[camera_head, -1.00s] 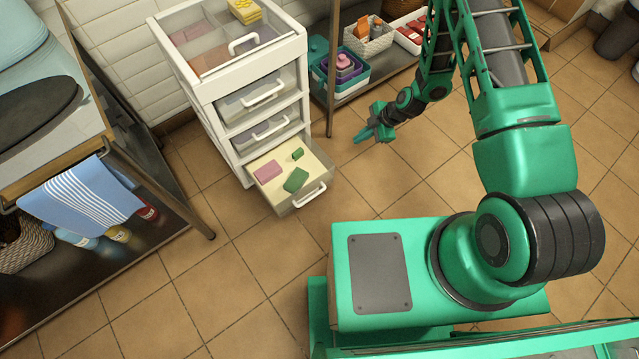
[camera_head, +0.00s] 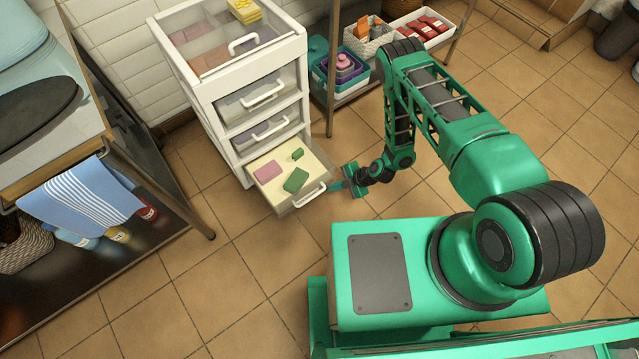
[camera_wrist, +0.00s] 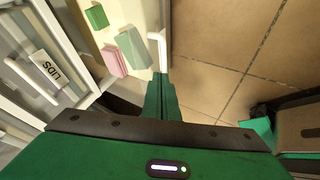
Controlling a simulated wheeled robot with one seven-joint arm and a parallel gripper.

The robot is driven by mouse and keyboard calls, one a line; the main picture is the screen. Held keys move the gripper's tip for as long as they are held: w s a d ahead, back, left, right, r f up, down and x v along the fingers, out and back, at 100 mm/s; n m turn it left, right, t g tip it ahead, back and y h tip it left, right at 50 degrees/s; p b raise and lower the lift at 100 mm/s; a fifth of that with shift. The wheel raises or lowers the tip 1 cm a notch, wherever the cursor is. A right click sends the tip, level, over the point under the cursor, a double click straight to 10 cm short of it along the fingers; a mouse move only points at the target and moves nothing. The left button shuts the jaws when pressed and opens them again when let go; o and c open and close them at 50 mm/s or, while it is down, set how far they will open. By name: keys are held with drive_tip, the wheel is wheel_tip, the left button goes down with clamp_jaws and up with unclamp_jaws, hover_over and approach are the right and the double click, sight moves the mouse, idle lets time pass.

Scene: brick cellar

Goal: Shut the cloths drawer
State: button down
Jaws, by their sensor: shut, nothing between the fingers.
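The white drawer unit (camera_head: 222,112) stands against the tiled wall with its bottom drawer (camera_head: 297,206) pulled out. Folded pink and green cloths lie in that drawer, and its label is not visible. The drawer's white handle (camera_head: 311,196) also shows in the wrist view (camera_wrist: 159,50). My green gripper (camera_head: 338,186) is shut and empty, just right of the drawer front. In the wrist view its fingertips (camera_wrist: 161,80) appear right by one end of the handle. I cannot tell whether they touch it.
The drawers above are shut; one in the wrist view bears a LIDS label (camera_wrist: 48,69). A shelf with baskets (camera_head: 369,42) stands right of the unit. A table with a striped towel (camera_head: 85,196) is at left. Tiled floor in front is clear.

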sight(311, 186)
drive_tip(key=w+a+f, duration=0.2)
drive_tip(key=a+f, duration=0.1)
drive_tip(key=w+a+f, duration=0.1)
drive_tip(key=a+f, duration=0.1)
drive_tip(key=shift+w, duration=0.15)
drive_tip(key=shift+w+a, duration=0.4)
drive_tip(key=shift+w, duration=0.2)
drive_tip(key=shift+a, duration=0.1)
